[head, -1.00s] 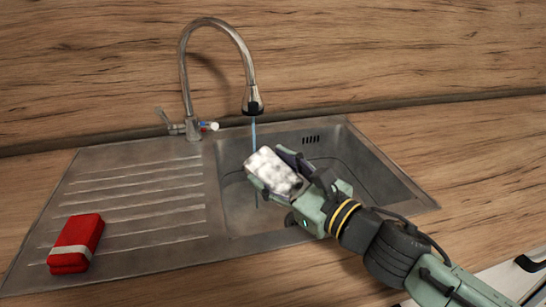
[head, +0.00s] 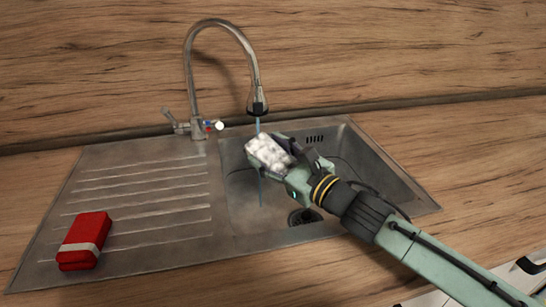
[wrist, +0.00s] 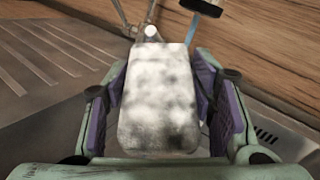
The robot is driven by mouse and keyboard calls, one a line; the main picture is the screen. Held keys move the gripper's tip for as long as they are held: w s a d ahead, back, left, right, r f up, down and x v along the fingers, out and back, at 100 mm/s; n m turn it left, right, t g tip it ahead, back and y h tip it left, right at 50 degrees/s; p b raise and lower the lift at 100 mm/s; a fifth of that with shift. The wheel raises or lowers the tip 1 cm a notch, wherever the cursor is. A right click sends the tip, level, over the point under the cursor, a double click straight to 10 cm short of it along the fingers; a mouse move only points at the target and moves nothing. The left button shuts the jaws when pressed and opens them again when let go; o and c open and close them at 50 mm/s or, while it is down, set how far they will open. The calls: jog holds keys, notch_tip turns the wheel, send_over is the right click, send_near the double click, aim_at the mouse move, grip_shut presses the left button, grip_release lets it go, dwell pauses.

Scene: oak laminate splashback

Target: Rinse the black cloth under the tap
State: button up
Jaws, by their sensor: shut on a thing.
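My gripper (head: 283,158) is shut on a block-shaped thing (head: 266,153), mottled white and grey as if foam covers a darker surface. No plainly black cloth shows, so the held thing may be it. In the wrist view the held thing (wrist: 158,100) sits between both fingers. The tap (head: 220,27) arches over the sink basin (head: 238,205), its spout (head: 257,104) above the held thing. A thin blue water stream (head: 260,190) runs down, lined up with the held thing's left part. I cannot tell whether it strikes it or passes behind.
A red folded bundle (head: 84,240) with a pale band lies on the ridged drainboard (head: 150,215) at left. The tap lever (head: 170,115) stands at the tap's base. The drain (head: 303,216) shows below my gripper. The wooden splashback (head: 400,50) rises behind.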

aim_at(266, 145)
jog(key=w, duration=0.1)
jog(key=w+f+b, duration=0.1)
jog(key=shift+w+a, duration=0.25)
jog(key=shift+w, duration=0.05)
jog(key=shift+w+a+f+b, duration=0.15)
jog(key=shift+w+b, duration=0.55)
jog(key=shift+w, duration=0.7)
jog(key=shift+d, duration=0.55)
jog(key=shift+a+b, duration=0.1)
jog(key=shift+b, duration=0.25)
jog(key=shift+a+b, duration=0.3)
jog(key=shift+b, duration=0.05)
jog(key=shift+a, duration=0.2)
